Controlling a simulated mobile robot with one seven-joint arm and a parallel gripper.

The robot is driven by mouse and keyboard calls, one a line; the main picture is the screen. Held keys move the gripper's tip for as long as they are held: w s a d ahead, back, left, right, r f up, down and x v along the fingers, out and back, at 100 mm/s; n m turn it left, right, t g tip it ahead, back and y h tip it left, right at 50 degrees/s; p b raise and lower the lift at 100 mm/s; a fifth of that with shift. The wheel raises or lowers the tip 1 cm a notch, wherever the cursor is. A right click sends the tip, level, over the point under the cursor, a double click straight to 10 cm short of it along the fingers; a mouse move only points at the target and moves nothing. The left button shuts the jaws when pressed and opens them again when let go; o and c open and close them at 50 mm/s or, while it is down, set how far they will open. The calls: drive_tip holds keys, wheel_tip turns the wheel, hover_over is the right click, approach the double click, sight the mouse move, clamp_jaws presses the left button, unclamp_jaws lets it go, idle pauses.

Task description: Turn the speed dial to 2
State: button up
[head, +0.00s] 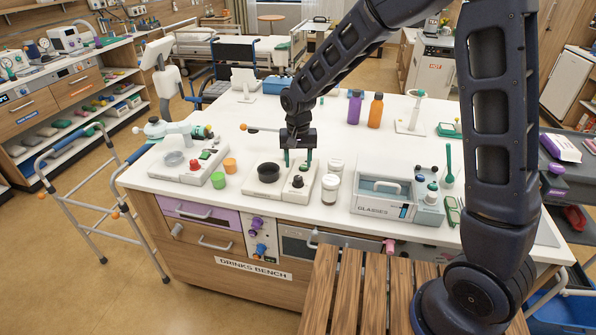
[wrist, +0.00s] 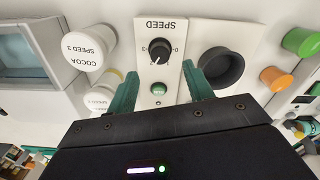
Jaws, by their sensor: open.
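The black speed dial (wrist: 160,50) sits on a white panel marked SPEED, upside down in the wrist view. A small white mark shows at the knob's lower left edge; I cannot tell which number it points to. A green button (wrist: 158,88) is on the same panel, nearer my gripper. My gripper (wrist: 161,84) is open, its green fingers apart on either side of the button, with nothing between them that I see held. In the head view the dial (head: 297,182) is at the bench's front, just below my gripper's fingertips (head: 298,161).
A black round cup (wrist: 220,68) is right beside the panel in the wrist view. A white-lidded jar marked COCOA SPEED 3 (wrist: 89,48) stands on the other side, with another jar (wrist: 101,97) near it. A glasses tray (head: 375,205) is on the bench's right.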

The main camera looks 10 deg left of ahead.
sight(299, 177)
drive_tip(key=shift+r, duration=2.1)
drive_tip(key=w+d+r+t, duration=0.1)
drive_tip(key=d+r, duration=0.4)
drive_tip(key=d, duration=0.4)
drive_tip(key=w+d+r+m, duration=0.1)
drive_tip(key=d+r, duration=0.3)
drive_tip(key=d, duration=0.4)
drive_tip(key=w+d+r+t, duration=0.1)
drive_tip(key=d+r, duration=0.4)
drive_tip(key=d, duration=0.4)
drive_tip(key=s+d+r+m+t, duration=0.1)
drive_tip(key=s+d, duration=0.5)
drive_tip(key=d, duration=0.4)
drive_tip(key=s+d+r+m+t, duration=0.1)
drive_tip(key=s+d+r, duration=0.1)
drive_tip(key=s+d, duration=0.5)
drive_tip(key=d, duration=0.3)
drive_tip(key=shift+d+t, duration=0.25)
drive_tip(key=shift+t, duration=0.05)
drive_tip(key=shift+c, duration=0.4)
